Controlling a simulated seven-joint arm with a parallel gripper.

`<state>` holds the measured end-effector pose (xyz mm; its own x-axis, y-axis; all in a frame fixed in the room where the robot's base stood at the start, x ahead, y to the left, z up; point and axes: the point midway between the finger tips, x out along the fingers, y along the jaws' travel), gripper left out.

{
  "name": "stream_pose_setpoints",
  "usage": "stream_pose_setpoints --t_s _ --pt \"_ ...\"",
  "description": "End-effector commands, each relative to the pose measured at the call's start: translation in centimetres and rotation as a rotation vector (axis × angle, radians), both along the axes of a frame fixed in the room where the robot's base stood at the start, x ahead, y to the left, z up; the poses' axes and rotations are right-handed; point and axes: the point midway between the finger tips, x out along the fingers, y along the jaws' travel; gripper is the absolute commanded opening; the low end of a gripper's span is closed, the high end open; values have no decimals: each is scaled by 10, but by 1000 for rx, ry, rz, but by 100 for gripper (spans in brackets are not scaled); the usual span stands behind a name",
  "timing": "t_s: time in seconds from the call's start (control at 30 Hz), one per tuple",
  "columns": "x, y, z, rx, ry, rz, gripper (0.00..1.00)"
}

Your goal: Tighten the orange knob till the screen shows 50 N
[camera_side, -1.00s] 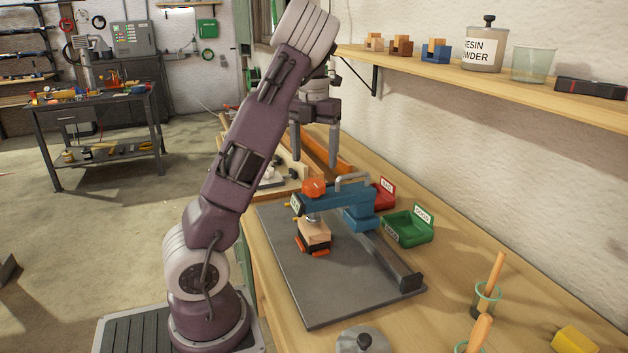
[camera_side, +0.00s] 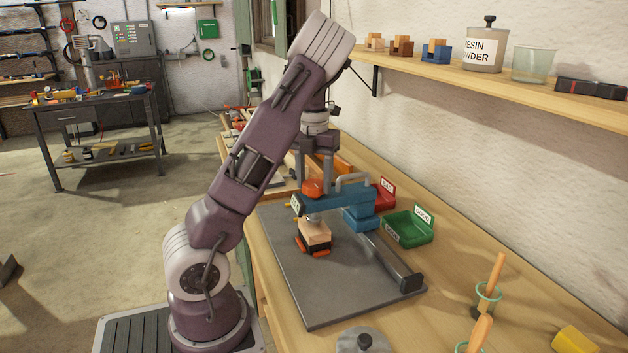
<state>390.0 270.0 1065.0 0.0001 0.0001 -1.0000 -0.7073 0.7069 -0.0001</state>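The orange knob (camera_side: 313,188) sits on top of the blue clamp press (camera_side: 338,196). The small screen (camera_side: 297,204) is on the press's left end; its reading is too small to make out. My gripper (camera_side: 314,180) points straight down over the knob. One finger is on each side of it, with the tips at about knob height. I cannot tell whether the fingers touch the knob. Below the press head, a pale wooden block (camera_side: 314,231) sits on a dark and orange base (camera_side: 314,247) on the grey plate (camera_side: 330,285).
A red bin (camera_side: 387,195) and a green bin (camera_side: 408,229) stand right of the press. A grey rail with a dark end block (camera_side: 411,281) runs along the plate. Glue-stick jars (camera_side: 488,296) and a round lid (camera_side: 364,342) are nearer the camera. A shelf (camera_side: 500,86) hangs above.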

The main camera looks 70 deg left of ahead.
Motion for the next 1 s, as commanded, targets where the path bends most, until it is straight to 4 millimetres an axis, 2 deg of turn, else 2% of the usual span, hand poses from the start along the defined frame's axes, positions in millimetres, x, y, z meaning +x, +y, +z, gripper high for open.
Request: stream_pose_setpoints --t_s 0.27,0.47,1.0 --pt "0 0 0 0 0 -25 11" --pt "0 0 1 1 -2 -124 11" --pt "0 0 1 1 -1 -620 11"
